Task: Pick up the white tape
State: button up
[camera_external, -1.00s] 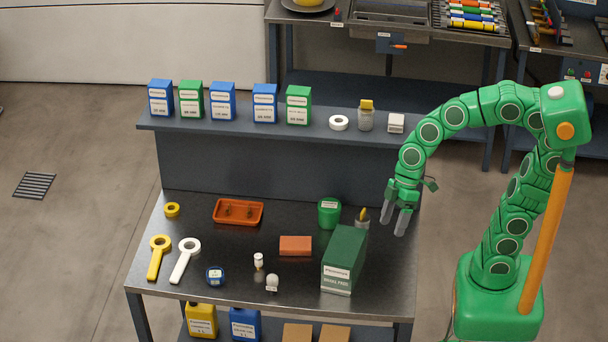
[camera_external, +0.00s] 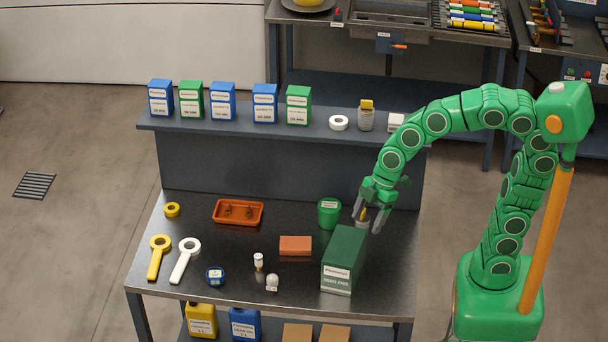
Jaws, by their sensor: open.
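The white tape (camera_external: 339,123) is a small white ring lying flat on the raised shelf, between the green-and-white box and a jar with a yellow lid. My gripper (camera_external: 368,222) is open and points down over the right rear of the workbench. It is below and to the right of the tape in the picture, apart from it. Its fingers overlap a small jar (camera_external: 361,214) in the picture; I cannot tell whether they touch it. Nothing shows held between the fingers.
The shelf (camera_external: 240,127) also holds several blue and green boxes, the yellow-lidded jar (camera_external: 366,117) and a white box (camera_external: 396,122). A tall green box (camera_external: 344,260) and a green can (camera_external: 329,213) stand near my gripper. An orange tray (camera_external: 238,213) lies further left.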

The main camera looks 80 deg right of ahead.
jog(key=w+d+n+h, duration=0.5)
jog(key=d+n+h, duration=0.1)
jog(key=d+h, duration=0.25)
jog(key=w+a+r+n+t+h, duration=0.2)
jog(key=w+r+n+t+h, duration=0.45)
jog(key=w+r, duration=0.35)
jog(key=g+h, duration=0.3)
jog(key=g, duration=0.1)
send_near(340, 123)
jog(key=shift+w+d+f+t, duration=0.1)
jog(key=shift+w+d+t, duration=0.15)
jog(key=shift+w+d, duration=0.15)
jog(key=shift+d, duration=0.45)
jog(key=shift+x, duration=3.6)
jog(key=shift+s+f, duration=0.1)
jog(key=shift+s, duration=0.1)
jog(key=shift+c, duration=0.3)
jog(key=c, duration=0.8)
